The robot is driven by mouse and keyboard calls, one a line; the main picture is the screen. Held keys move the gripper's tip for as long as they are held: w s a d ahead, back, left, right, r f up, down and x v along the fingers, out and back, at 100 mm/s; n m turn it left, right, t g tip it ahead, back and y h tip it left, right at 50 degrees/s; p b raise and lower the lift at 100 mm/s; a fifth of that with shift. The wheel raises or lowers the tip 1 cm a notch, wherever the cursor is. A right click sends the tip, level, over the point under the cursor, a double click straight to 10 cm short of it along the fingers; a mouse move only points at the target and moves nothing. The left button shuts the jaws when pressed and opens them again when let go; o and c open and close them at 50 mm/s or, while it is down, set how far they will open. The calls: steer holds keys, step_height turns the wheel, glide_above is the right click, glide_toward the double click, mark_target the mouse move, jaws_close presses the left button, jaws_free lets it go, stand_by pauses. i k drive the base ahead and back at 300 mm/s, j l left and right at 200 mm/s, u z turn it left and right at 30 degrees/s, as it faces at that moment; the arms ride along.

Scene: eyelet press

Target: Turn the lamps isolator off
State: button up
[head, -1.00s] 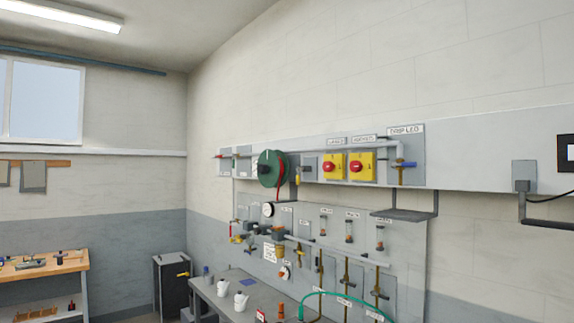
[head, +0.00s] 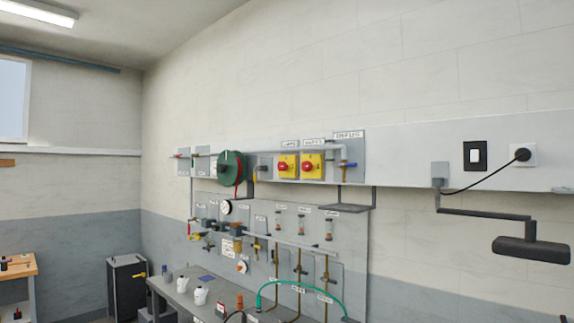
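Two yellow isolator boxes with red knobs sit side by side on the grey wall strip in the head view, the left isolator (head: 287,167) and the right isolator (head: 312,165). A small white label plate is above each: the left label (head: 290,143) and the right label (head: 314,141). The lettering is too small to read surely, so I cannot tell which one is for the lamps. The knob positions are also too small to tell. My gripper is not in view.
A green reel (head: 231,168) hangs left of the isolators, and a blue-handled valve (head: 347,165) sits to their right. A small grey shelf (head: 343,208) juts out below. A dark-headed wall arm (head: 531,251) projects at right. A bench (head: 182,298) with white jugs stands below.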

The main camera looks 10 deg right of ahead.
mark_target(282, 166)
steer(key=i+j, duration=0.2)
steer(key=i, duration=0.25)
steer(key=i+j, duration=0.2)
steer(key=i, duration=0.3)
